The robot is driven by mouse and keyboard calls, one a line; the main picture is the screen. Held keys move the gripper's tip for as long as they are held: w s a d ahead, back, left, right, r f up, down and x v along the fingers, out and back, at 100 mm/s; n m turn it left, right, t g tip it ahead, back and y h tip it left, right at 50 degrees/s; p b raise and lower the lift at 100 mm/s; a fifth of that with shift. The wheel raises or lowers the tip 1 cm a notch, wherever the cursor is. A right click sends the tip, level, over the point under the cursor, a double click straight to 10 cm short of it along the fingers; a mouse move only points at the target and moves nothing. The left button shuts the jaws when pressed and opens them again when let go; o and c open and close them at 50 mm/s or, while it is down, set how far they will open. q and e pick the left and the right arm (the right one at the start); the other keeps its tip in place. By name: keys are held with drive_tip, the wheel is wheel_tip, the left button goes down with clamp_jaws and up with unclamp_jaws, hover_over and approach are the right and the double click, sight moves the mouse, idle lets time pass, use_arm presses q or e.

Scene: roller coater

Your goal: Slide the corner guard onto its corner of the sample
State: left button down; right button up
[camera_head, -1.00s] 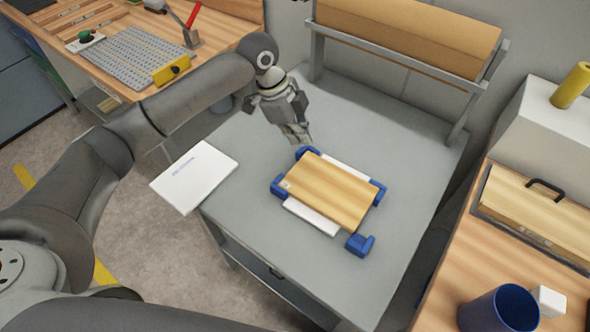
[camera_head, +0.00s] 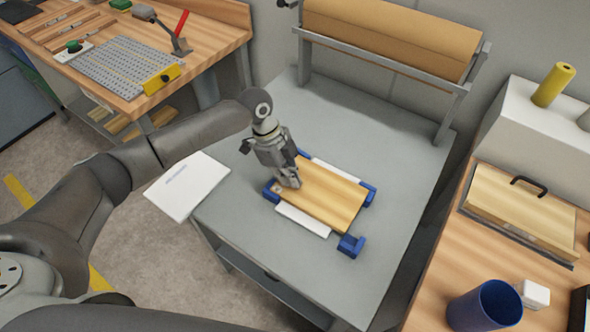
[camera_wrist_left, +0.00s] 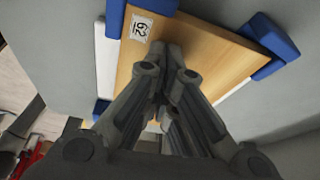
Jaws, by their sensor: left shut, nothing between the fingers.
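The sample (camera_head: 330,203) is a flat wooden board lying over white strips on the grey table. Blue corner guards sit at its left corner (camera_head: 270,192), back corner (camera_head: 303,154) and right corner (camera_head: 369,191). Another blue corner guard (camera_head: 350,246) lies just off the board's front corner, apart from it. My left gripper (camera_head: 289,184) points down over the board's left end, shut and empty. In the left wrist view its fingertips (camera_wrist_left: 168,50) are close to the sample (camera_wrist_left: 205,55), beside a printed label (camera_wrist_left: 141,27); contact is unclear. My right gripper is out of view.
A white sheet (camera_head: 187,186) overhangs the table's left edge. A brown roll (camera_head: 390,35) on a grey frame stands at the back. The table (camera_head: 400,225) is clear around the sample. A right-hand bench holds a blue cup (camera_head: 485,306) and a wooden box (camera_head: 520,205).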

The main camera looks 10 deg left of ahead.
use_arm(q)
drive_tip(key=shift+w+a, duration=0.15)
drive_tip(key=shift+a, duration=0.6)
drive_tip(key=shift+w+a, duration=0.2)
drive_tip(key=shift+a, duration=0.85)
